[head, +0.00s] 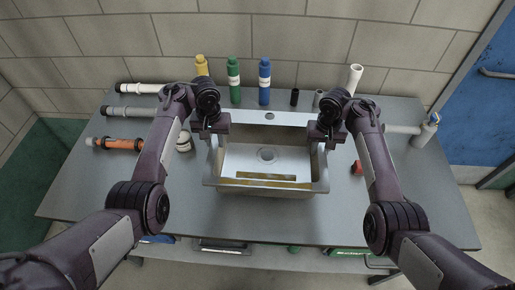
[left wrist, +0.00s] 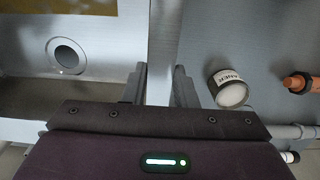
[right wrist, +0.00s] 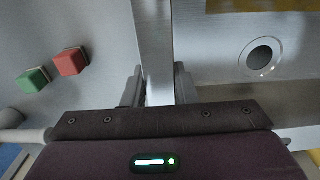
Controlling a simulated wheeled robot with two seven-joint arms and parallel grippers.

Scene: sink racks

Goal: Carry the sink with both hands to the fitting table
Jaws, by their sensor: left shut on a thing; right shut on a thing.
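The sink (head: 267,187) is a pale metal basin with a round drain, at the middle of the grey table (head: 110,190). In the left wrist view the sink (left wrist: 100,50) lies to the left, and in the right wrist view it (right wrist: 230,60) lies to the right. My left gripper (head: 210,132) is shut on its left rim, one finger on each side of the wall. My right gripper (head: 328,133) is shut on its right rim in the same way. I cannot tell whether the sink touches the tabletop.
Yellow, green (head: 234,80) and blue (head: 264,82) bottles stand along the back by the block wall. A red block (head: 357,167) is at the right. A blue door (head: 488,110) is far right.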

